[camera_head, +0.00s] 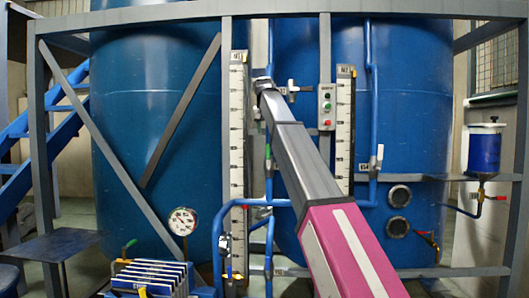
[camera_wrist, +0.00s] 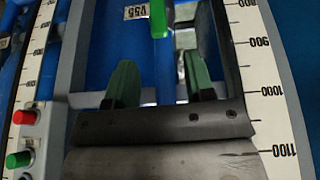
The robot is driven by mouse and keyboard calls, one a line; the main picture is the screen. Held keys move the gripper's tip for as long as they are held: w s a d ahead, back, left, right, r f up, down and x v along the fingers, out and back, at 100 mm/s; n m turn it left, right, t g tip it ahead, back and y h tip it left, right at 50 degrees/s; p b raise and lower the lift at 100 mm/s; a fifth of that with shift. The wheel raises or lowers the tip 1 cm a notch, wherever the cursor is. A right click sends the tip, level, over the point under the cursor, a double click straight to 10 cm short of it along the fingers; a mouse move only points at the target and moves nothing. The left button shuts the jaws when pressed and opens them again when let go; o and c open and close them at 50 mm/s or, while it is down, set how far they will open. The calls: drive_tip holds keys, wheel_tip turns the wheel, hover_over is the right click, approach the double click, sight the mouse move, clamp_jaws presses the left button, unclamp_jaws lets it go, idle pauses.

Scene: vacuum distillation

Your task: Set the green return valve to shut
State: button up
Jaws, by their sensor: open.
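A green valve handle (camera_wrist: 158,18) shows at the top centre of the wrist view, pointing along the picture's vertical, beside a small white tag (camera_wrist: 136,13). In the head view a green handle (camera_head: 268,156) sits on a vertical blue pipe just left of my arm, roughly in line with the pipe. I cannot tell for certain that they are the same valve. My gripper (camera_wrist: 160,82) is open and empty, its two green-tipped fingers apart, with the handle beyond them in the picture. In the head view my gripper (camera_head: 264,84) is small, in front of the tank, above the green handle.
A button box (camera_head: 326,106) with red and green buttons is right of my arm. Scale boards stand left (camera_head: 237,150) and right (camera_head: 344,130) of it. A pressure gauge (camera_head: 182,221), another green handle (camera_head: 130,243) and blue pipes (camera_head: 218,235) are lower left. Grey frame posts (camera_head: 226,60) stand close by.

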sight(268, 149)
drive_tip(key=x, duration=1)
drive_tip(key=shift+f, duration=0.3)
clamp_jaws()
